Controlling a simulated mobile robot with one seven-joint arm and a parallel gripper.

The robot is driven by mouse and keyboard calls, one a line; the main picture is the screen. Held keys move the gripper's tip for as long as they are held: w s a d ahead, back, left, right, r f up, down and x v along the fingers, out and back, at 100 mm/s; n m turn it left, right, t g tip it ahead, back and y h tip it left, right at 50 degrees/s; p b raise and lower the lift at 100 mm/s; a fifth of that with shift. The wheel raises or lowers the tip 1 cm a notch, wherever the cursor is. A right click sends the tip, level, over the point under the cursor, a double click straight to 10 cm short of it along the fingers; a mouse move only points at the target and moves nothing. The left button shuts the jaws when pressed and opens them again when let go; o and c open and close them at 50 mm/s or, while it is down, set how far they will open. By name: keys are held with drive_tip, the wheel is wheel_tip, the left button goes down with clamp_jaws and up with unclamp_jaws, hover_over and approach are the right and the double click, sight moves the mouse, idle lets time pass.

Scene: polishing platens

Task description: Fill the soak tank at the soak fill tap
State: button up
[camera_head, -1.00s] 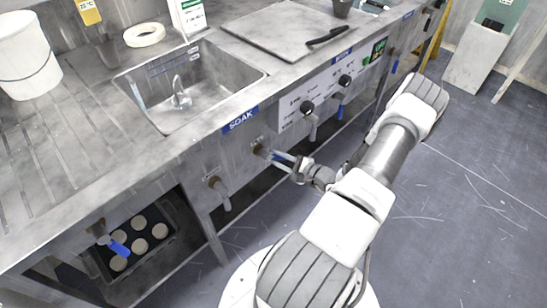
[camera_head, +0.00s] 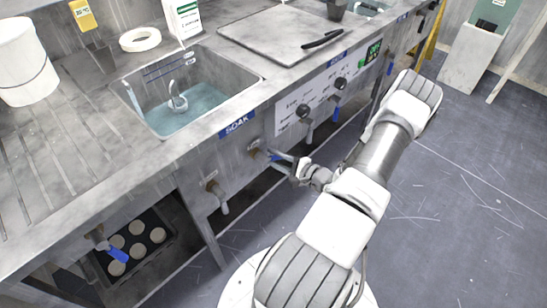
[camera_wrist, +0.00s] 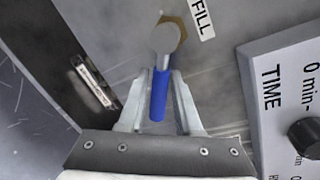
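The soak tank is a steel basin (camera_head: 238,83) set in the bench, marked by a blue SOAK label (camera_head: 237,123). Pale blue-green water (camera_head: 192,106) covers its floor, and a curved spout (camera_head: 176,97) stands in it. The soak fill tap (camera_head: 254,148) is on the front panel below the label. In the wrist view its blue lever (camera_wrist: 158,96) extends from the tap body (camera_wrist: 165,42), beside a FILL label (camera_wrist: 200,17). My gripper (camera_wrist: 159,88) has one finger on each side of the lever, close against it. In the head view, my gripper (camera_head: 284,162) partly hides the lever.
A second tap (camera_head: 217,195) is on the panel to the left, and a blue-handled valve (camera_head: 118,254) is lower left. Knobs (camera_head: 304,111) and a TIME panel (camera_wrist: 265,120) are to the right. Open floor (camera_head: 450,190) lies right of my arm.

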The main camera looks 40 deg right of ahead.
drive_tip(key=shift+o, duration=1.2)
drive_tip(key=p+v, duration=0.2)
drive_tip(key=v, duration=1.5)
drive_tip(key=shift+s+p, duration=0.2)
drive_tip(key=shift+p, duration=0.15)
